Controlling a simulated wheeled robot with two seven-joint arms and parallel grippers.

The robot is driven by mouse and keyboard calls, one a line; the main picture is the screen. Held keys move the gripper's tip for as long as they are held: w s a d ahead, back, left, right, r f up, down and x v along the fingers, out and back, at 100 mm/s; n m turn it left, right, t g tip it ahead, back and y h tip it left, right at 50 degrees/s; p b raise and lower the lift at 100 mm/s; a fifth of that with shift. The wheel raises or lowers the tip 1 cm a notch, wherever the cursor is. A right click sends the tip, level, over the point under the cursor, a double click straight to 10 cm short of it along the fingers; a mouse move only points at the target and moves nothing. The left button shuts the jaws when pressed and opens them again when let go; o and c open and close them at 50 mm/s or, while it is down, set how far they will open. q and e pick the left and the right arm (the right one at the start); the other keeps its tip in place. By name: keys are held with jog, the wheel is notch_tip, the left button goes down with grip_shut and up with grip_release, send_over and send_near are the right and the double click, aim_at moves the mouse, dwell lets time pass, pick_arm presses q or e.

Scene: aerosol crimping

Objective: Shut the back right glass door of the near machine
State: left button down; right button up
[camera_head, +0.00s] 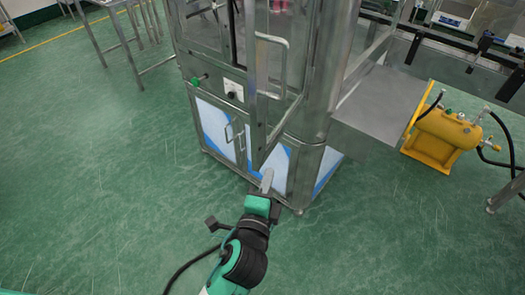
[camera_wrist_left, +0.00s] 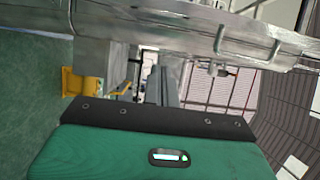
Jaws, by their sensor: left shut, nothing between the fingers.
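The near machine (camera_head: 310,110) is a metal cabinet with glazed upper panels and white and blue lower panels. A glass door with a metal frame (camera_head: 257,120) and a long bar handle (camera_head: 284,62) stands open, swung out from the machine towards me. My left gripper (camera_head: 267,178) is shut and empty, just below the lower corner of that door frame. I cannot tell whether it touches the frame. In the left wrist view, the green gripper body (camera_wrist_left: 150,155) fills the bottom and a metal frame bar (camera_wrist_left: 180,45) crosses close above. My right gripper is not in view.
A metal side table or chute (camera_head: 380,105) juts out on the machine's right. A yellow tank (camera_head: 440,138) with hoses stands beyond it; it also shows in the left wrist view (camera_wrist_left: 78,85). A metal table frame (camera_head: 115,40) is at the back left. The green floor (camera_head: 100,200) in front is clear.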

aim_at(262, 144)
pick_arm(q)
jog(key=w+p, duration=0.2)
jog(key=w, duration=0.1)
jog(key=w+a+p, duration=0.1)
jog(key=w, duration=0.3)
jog(key=w+p, duration=0.2)
jog(key=w, duration=0.2)
jog(key=shift+w+a+f+p, duration=0.1)
jog(key=shift+w+a+p, duration=0.15)
jog(key=shift+p, duration=0.1)
